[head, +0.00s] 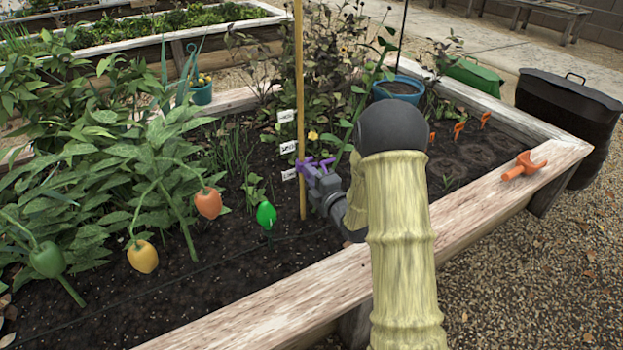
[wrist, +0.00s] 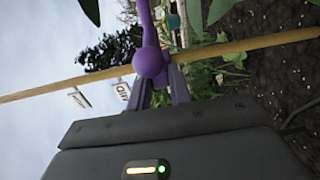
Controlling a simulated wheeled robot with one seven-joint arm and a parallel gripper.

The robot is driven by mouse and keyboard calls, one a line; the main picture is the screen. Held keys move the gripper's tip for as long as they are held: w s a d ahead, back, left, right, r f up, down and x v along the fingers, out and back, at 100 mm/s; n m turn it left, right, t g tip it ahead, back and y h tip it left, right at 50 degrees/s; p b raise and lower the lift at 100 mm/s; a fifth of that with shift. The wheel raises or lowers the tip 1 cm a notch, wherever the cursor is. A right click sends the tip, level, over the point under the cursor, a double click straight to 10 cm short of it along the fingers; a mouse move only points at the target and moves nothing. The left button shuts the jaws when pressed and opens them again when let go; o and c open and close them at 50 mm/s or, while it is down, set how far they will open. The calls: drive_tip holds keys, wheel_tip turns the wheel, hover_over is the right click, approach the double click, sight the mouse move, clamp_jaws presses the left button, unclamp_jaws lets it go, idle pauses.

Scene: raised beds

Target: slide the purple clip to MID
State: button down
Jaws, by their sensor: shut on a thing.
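The purple clip (head: 313,163) is on the thin wooden stake (head: 300,70), at a height between the middle tag (head: 288,147) and the lowest tag (head: 289,174). A third white tag (head: 287,116) is higher up. The lettering is too small to read surely. My gripper (head: 318,176) reaches in from the right and is shut on the clip. In the wrist view the clip's round purple knob (wrist: 150,63) sits between the fingers (wrist: 158,87), with the stake (wrist: 235,47) crossing just beyond it. My gripper partly hides the clip's lower side.
Leafy pepper plants (head: 150,170) with hanging peppers fill the left. A blue pot (head: 398,88) stands behind my arm. An orange hand tool (head: 524,166) lies on the bed's wooden edge (head: 450,215).

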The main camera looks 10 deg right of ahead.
wheel_tip(320, 180, up, 8)
drive_tip(key=p, duration=0.3)
drive_tip(key=shift+f, duration=0.2)
drive_tip(key=c, duration=1.3)
unclamp_jaws()
drive_tip(key=shift+f, duration=0.1)
drive_tip(key=shift+s, duration=0.15)
drive_tip(key=p+v, duration=0.2)
drive_tip(key=v, duration=0.3)
drive_tip(key=p+v, duration=0.3)
drive_tip(key=v, duration=0.3)
drive_tip(key=shift+s+d+r, duration=0.2)
drive_tip(key=shift+r, duration=0.05)
